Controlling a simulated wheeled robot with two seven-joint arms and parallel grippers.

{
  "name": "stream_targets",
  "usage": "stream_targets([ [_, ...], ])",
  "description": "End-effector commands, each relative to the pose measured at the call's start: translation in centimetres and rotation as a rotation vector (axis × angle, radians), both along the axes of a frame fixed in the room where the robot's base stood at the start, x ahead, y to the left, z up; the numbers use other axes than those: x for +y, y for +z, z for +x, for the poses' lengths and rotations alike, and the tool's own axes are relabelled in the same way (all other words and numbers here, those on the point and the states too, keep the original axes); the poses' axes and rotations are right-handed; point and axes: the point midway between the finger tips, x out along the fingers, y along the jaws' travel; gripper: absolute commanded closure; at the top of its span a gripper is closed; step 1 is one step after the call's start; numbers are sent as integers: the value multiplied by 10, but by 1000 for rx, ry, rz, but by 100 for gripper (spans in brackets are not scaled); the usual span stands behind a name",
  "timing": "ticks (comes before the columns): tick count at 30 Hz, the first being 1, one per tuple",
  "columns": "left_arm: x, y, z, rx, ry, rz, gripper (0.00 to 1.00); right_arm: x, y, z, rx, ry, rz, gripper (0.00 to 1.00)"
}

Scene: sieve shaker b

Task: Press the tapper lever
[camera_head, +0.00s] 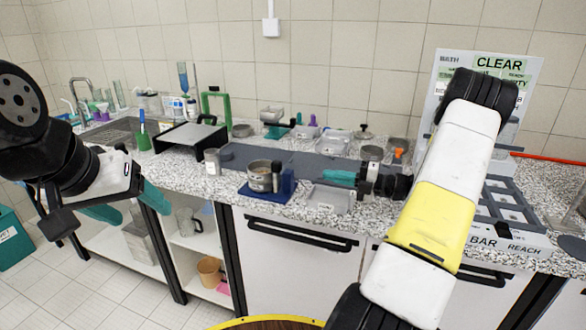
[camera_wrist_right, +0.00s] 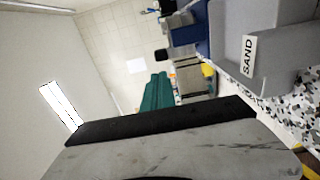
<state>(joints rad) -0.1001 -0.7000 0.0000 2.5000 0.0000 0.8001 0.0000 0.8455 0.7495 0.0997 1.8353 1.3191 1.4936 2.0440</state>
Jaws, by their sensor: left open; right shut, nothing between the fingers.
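The sieve shaker stands near the counter's front edge, with a dark blue base (camera_head: 263,195) and a round metal sieve (camera_head: 260,174) on it. A dark blue upright part (camera_head: 287,183) is at its right side; I cannot clearly make out the tapper lever. My right gripper (camera_head: 327,176) is shut and empty, its teal fingers pointing left, a short way right of the upright part. My left gripper (camera_head: 129,206) is open and empty, in front of the counter at the left.
A grey tray (camera_head: 330,200) lies below my right gripper; a grey tray labelled SAND (camera_wrist_right: 249,57) shows in the wrist view. A sign board (camera_head: 440,75) stands right.

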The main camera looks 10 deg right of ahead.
Motion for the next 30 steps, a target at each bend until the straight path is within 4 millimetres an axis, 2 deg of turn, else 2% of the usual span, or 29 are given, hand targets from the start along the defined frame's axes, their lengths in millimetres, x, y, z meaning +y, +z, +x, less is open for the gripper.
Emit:
stream_targets([
  [12,0,0,0,0,0,0,31,68,0,45,0,5,1,100],
  [18,0,0,0,0,0,0,31,97,0,64,0,4,0,100],
  [24,0,0,0,0,0,0,31,110,0,74,0,2,0,100],
  [30,0,0,0,0,0,0,31,112,0,75,0,1,0,100],
])
